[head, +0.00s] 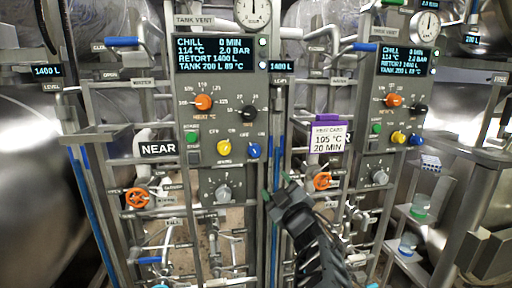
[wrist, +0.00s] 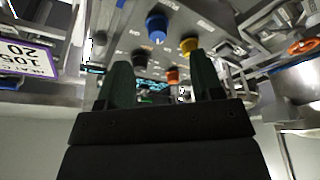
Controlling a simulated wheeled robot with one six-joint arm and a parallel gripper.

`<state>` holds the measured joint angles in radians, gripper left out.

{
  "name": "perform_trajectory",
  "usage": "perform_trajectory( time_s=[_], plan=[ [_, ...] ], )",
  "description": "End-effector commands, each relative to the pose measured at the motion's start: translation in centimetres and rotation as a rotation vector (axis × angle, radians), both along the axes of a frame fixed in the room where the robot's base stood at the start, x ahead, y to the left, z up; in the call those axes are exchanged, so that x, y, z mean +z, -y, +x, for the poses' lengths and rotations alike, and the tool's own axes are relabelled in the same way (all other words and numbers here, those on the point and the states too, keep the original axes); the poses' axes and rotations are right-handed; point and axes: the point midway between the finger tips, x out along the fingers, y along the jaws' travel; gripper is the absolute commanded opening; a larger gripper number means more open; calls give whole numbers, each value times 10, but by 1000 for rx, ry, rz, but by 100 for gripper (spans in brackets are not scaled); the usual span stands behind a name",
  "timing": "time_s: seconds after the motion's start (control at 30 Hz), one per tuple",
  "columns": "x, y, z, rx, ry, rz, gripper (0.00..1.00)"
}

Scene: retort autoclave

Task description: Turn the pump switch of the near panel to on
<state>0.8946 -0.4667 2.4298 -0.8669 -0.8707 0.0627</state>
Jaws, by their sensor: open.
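The near panel (head: 208,124) is the grey one beside the NEAR sign, at left in the head view. It carries a blue knob (head: 253,150) at lower right and a yellow knob (head: 224,147) left of it. The label under the blue knob is too small to read, so I cannot tell surely which is the pump switch. My gripper (head: 276,186) is open and empty, below and right of the blue knob. In the wrist view the panel appears upside down, with the blue knob (wrist: 157,27) and yellow knob (wrist: 188,44) beyond my gripper (wrist: 163,80), apart from both.
The near panel also has an orange dial (head: 203,102), a black dial (head: 249,113), a green button (head: 191,137) and a grey knob (head: 223,193) below. A card with a purple top (head: 327,134) hangs to the right. A similar second panel (head: 399,110) stands farther right.

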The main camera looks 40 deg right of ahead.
Motion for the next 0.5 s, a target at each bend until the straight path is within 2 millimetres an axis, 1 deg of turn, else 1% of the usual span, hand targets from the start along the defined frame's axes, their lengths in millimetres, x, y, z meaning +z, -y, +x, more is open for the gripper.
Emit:
perform_trajectory(
  time_s=[0.03,0.1,0.23,0.37,0.5],
  plan=[
    [7,1,-5,15,13,-29,60],
    [13,-1,-8,40,27,-59,60],
    [19,-2,-5,68,41,-87,60],
    [25,0,12,76,42,-90,60],
    [33,4,39,76,42,-90,60]
  ],
)
